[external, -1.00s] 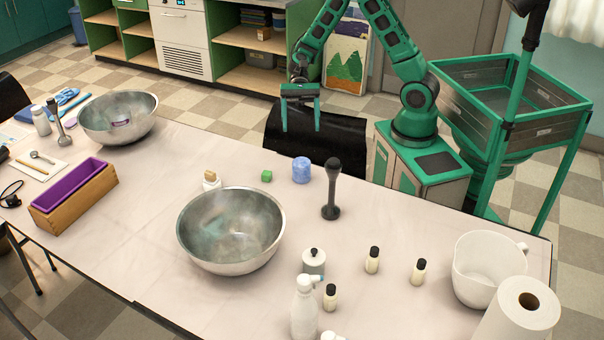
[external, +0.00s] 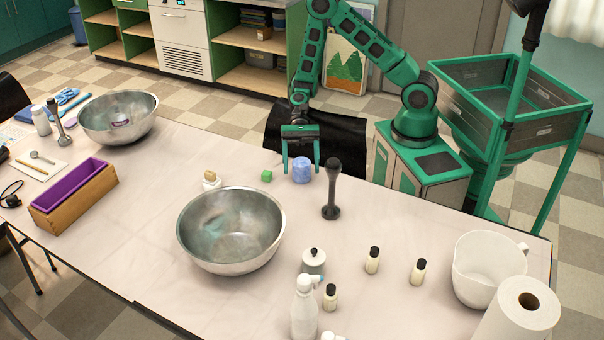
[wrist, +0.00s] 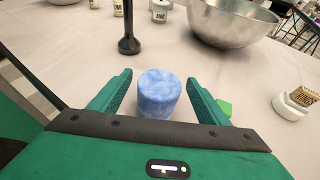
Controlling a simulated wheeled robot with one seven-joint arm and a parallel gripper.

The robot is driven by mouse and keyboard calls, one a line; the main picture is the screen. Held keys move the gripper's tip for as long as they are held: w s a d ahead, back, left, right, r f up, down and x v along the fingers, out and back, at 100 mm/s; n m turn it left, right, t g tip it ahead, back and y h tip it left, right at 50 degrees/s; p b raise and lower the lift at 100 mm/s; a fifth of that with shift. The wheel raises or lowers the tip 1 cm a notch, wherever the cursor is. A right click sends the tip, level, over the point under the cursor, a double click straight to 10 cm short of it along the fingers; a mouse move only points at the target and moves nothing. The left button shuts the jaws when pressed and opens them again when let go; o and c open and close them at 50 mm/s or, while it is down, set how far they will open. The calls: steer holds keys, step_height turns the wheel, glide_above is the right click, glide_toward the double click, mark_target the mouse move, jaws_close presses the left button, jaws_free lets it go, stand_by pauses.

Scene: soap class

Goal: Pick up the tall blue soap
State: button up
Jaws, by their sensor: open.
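The tall blue soap (external: 302,172) is a mottled blue cylinder standing upright near the far edge of the table. My gripper (external: 300,167) is open and points down over that edge, with its fingers at either side of the soap in the external view. In the wrist view the soap (wrist: 158,94) shows between and just beyond my open fingers (wrist: 155,92). I cannot tell whether either finger touches it.
A small green block (external: 267,176) lies left of the soap, and a black stick blender (external: 331,190) stands to its right. A steel bowl (external: 190,243) is nearer the camera. A tan block in a white holder (external: 211,184) sits farther left.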

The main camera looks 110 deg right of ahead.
mark_target(301, 172)
steer(key=shift+x, duration=1.9)
steer(key=shift+r, duration=0.1)
steer(key=c, duration=1.3)
